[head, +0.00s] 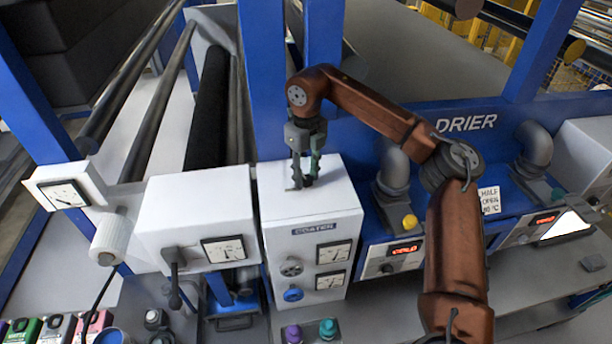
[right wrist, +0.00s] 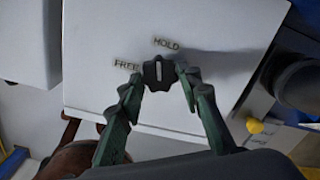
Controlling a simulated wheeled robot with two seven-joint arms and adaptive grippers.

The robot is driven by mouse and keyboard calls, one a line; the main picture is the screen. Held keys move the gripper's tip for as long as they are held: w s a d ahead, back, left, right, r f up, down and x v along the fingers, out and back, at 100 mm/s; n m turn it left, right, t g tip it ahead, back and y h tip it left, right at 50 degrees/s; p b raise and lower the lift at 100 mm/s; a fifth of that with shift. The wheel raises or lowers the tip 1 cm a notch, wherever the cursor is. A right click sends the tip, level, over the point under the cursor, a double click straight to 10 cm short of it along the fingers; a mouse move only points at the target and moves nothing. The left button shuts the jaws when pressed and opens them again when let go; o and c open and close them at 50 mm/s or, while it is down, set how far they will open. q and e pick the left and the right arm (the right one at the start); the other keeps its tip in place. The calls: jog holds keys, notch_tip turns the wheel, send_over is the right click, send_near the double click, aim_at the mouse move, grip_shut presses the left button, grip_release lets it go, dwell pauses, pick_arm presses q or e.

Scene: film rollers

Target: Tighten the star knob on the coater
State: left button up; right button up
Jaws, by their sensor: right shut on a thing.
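The coater (head: 278,207) is a white box with a "COATER" label, two gauges and two small knobs on its front. The black star knob (right wrist: 158,70) sits on its top face and has a pale pointer line. In the right wrist view the line stands nearly upright, between the words FREE and HOLD. My right gripper (head: 303,183) reaches down onto the coater's top; its green fingertips (right wrist: 160,78) are closed on either side of the star knob. In the head view the fingers largely hide the knob. My left gripper is not in view.
The blue drier (head: 466,122) with grey elbow pipes (head: 535,145) stands right of the coater. A white box with a gauge (head: 196,215) stands to its left, with rollers behind. A blue upright (head: 262,80) rises behind the coater. A yellow knob (head: 410,222) sits at its right.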

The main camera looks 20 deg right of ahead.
aim_at(306, 179)
jog(key=shift+r+m, duration=0.25)
jog(key=shift+m, duration=1.15)
jog(key=o, duration=0.8)
jog(key=shift+w, duration=0.1)
jog(key=o, duration=0.4)
jog(key=shift+f, duration=0.15)
jog(key=shift+c, duration=0.2)
notch_tip(306, 179, up, 12)
